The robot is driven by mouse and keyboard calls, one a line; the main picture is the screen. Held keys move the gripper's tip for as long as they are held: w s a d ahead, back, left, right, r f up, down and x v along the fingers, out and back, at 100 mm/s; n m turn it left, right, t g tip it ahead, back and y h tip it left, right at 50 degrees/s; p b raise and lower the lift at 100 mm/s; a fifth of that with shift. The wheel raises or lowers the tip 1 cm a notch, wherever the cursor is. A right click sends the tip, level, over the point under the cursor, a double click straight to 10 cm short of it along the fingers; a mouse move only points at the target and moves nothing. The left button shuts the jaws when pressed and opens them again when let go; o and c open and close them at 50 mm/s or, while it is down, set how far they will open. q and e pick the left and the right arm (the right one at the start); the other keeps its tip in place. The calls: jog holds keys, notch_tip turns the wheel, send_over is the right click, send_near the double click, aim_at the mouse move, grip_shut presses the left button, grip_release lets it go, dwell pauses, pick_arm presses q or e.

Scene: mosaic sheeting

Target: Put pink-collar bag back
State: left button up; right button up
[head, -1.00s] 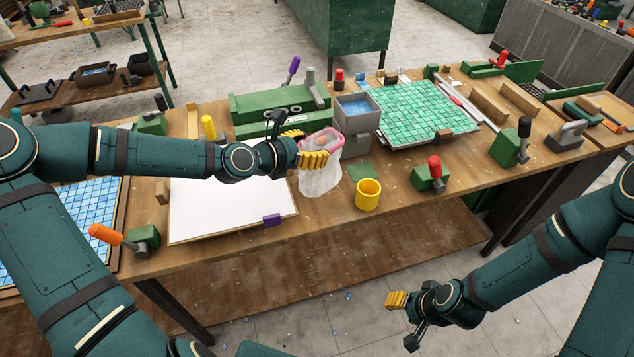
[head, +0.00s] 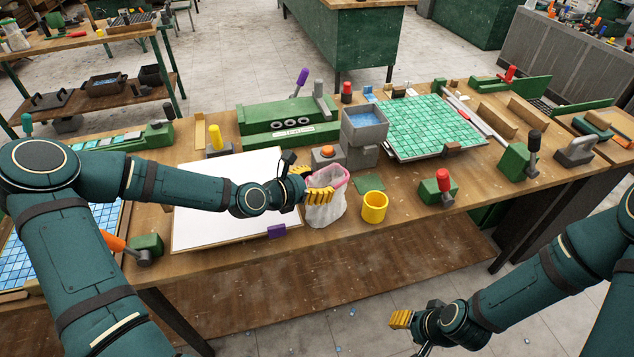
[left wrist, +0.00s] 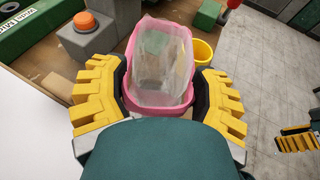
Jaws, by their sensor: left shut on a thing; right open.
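The pink-collar bag (head: 325,208) is a translucent white bag with a pink rim, at the front middle of the bench, left of the yellow cup (head: 374,207). My left gripper (head: 311,185) is shut on its collar. In the left wrist view the bag (left wrist: 161,65) stands between the yellow fingers of my left gripper (left wrist: 160,92), its pink collar open toward the camera. I cannot tell whether the bag's base touches the bench. My right gripper (head: 401,319) is open and empty, low in front of the bench.
A white board (head: 222,222) lies left of the bag, with a purple clip on its front edge. Behind the bag are a grey block with an orange button (head: 327,151) and a grey hopper (head: 364,127). A green tile sheet (head: 432,124) lies right.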

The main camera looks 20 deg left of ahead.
pick_arm(q)
jog(key=o, duration=1.3)
jog(key=shift+o, duration=0.2)
jog(key=shift+r, duration=0.1)
jog(key=shift+s+a+r, duration=0.2)
jog(key=shift+s+a, duration=0.2)
jog(key=shift+s, duration=0.05)
jog(key=p+v, duration=0.3)
jog(key=v, duration=0.8)
jog(key=s+d+f+m+g+h, duration=0.1)
jog(key=s+d+f+m+g, duration=0.15)
jog(key=d+f+m, duration=0.4)
jog(key=s+d+f+m+g, duration=0.2)
jog(key=d+f+m+g, duration=0.25)
jog(key=d, duration=0.35)
jog(key=s+f+m+g+y, duration=0.2)
jog(key=s+f+m+y, duration=0.2)
jog(key=m, duration=1.2)
notch_tip(320, 180, down, 5)
jog(key=s, duration=0.2)
jog(key=shift+s+r+g+y, duration=0.25)
jog(key=shift+g+y, duration=0.05)
jog(key=shift+y, duration=0.1)
